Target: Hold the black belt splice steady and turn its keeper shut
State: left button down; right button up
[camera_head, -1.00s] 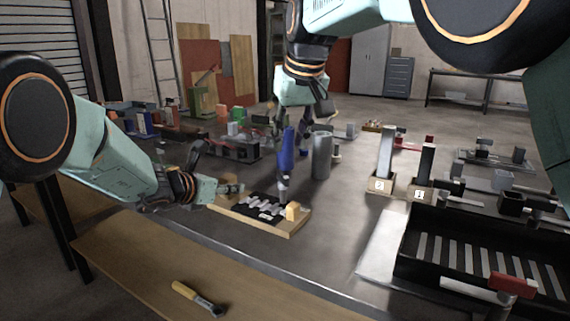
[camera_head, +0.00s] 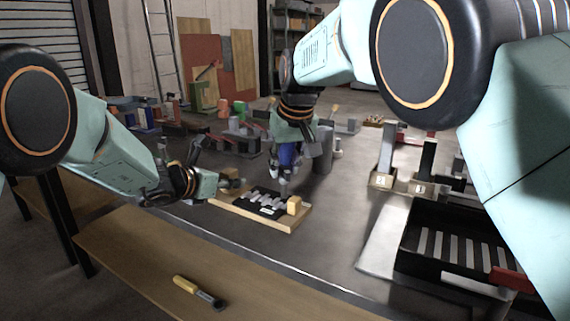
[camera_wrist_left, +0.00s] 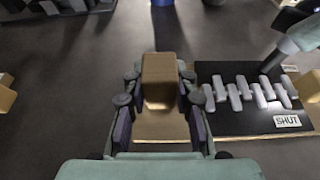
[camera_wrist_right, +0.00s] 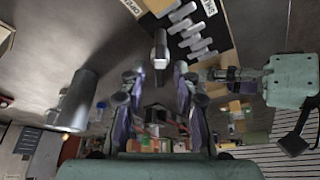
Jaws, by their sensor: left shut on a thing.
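The black belt splice (camera_head: 262,203) with pale slanted bars lies on a wooden board (camera_head: 240,213); the left wrist view (camera_wrist_left: 240,120) shows a SHUT label beside it. My left gripper (camera_head: 228,182) is closed on a tan block (camera_wrist_left: 160,75) at the board's left end. The grey keeper (camera_wrist_right: 160,48) stands upright at the splice's far edge. My right gripper (camera_wrist_right: 160,72) is open above it, its fingers on either side with a gap. Whether they touch it, and how far the keeper is turned, I cannot tell.
A grey cylinder (camera_head: 325,148) stands just behind the board. A yellow-handled tool (camera_head: 198,291) lies on the front wooden shelf. The metal table between board and tray is clear.

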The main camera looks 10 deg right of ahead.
aim_at(285, 169)
grip_shut()
dwell(0.3)
jog(key=shift+m+h, duration=0.3)
jog(key=shift+m, duration=0.5)
jog(key=shift+o, duration=0.6)
grip_release()
notch_tip(285, 169, up, 10)
